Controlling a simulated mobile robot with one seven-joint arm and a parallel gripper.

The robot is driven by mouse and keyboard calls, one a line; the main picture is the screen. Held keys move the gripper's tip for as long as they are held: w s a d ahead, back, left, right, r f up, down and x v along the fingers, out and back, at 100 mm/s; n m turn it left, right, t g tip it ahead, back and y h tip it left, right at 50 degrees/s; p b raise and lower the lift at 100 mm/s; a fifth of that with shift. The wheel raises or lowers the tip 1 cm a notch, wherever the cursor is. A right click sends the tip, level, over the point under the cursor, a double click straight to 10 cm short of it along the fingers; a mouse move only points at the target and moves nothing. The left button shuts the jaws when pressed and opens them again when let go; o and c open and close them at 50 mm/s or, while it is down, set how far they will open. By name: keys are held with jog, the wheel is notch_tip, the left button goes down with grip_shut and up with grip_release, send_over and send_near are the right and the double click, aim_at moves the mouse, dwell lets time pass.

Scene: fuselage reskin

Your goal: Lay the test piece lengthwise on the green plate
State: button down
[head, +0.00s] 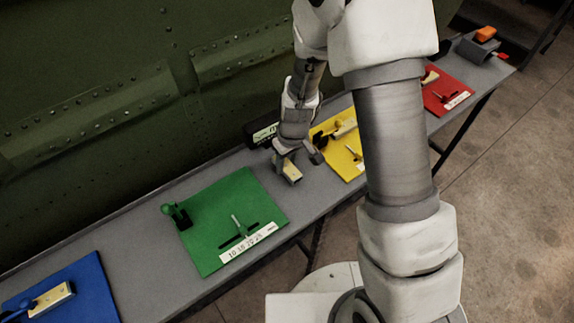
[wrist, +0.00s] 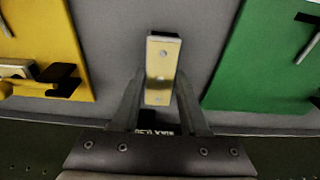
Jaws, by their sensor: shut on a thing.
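The test piece (head: 292,173) is a small brass-coloured block with round fasteners on its face. It also shows in the wrist view (wrist: 161,62), its long side running away between the fingers. My gripper (wrist: 160,103) is shut on it, one finger on each side. In the head view my gripper (head: 287,156) is over the grey bench, between the green and yellow plates. I cannot tell how far the piece is above the bench. The green plate (head: 215,205) lies left of the piece, with a green clamp, a small upright pin, a dark slot and a numbered white strip.
A yellow plate (head: 349,166) and a red plate (head: 455,84) lie to the right, a blue plate (head: 84,287) to the left. The yellow and blue plates carry pieces. A dark labelled box (head: 261,132) stands behind my gripper. The green riveted skin (head: 100,90) rises along the bench.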

aim_at(289, 165)
jog(key=r, duration=0.3)
jog(key=shift+s+d, duration=0.15)
jog(key=shift+d, duration=0.25)
jog(key=s+d+r+b, duration=0.1)
jog(key=s+d+r, duration=0.4)
jog(key=d, duration=0.4)
jog(key=shift+s+r, duration=0.4)
jog(key=shift+r, duration=0.25)
